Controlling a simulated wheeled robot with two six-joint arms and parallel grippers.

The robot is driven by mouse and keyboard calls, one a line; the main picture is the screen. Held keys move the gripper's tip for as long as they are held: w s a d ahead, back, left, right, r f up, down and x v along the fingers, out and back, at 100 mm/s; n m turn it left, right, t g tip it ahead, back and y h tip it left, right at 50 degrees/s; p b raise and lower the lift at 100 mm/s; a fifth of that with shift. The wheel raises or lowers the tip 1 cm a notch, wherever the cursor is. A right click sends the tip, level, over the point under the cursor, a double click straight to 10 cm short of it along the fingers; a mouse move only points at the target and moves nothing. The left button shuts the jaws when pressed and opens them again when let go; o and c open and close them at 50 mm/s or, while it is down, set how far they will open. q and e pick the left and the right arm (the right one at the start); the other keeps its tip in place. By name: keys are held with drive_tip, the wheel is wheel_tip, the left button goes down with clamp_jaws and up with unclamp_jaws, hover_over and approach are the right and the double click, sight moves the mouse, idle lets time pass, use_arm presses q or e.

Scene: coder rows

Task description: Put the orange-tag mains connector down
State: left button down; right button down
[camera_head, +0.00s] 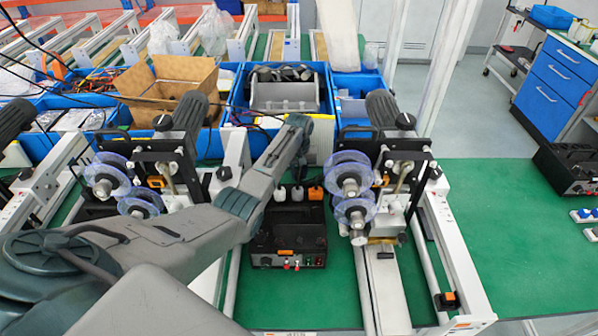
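My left arm comes in from the lower left, bends over the middle of the bench and points away toward the blue bins. Its far end with the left gripper (299,122) is small and dark; its fingers and anything between them cannot be made out. My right gripper is not in view. I cannot clearly identify the orange-tag mains connector. A small black block with an orange part (446,299) sits on the right coder's white rail. A black power box (288,240) with an orange switch stands on the green bench between two coders, partly behind my arm.
The left coder (165,160) and right coder (385,160) carry clear reels and flank the power box. Blue bins (233,95) and an open cardboard box (170,85) stand behind. Green bench (515,225) is clear at right, with another black box (570,168) at its edge.

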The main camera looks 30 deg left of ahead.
sight(299, 171)
use_arm(q)
drive_tip(key=shift+f, duration=0.2)
drive_tip(key=c, duration=1.2)
unclamp_jaws()
wheel_tip(299, 171, up, 8)
drive_tip(key=p, duration=0.6)
drive_tip(key=shift+f+p, duration=0.2)
drive_tip(key=shift+p, duration=0.2)
drive_tip(key=shift+r, duration=2.75)
drive_tip(key=shift+w, duration=0.1)
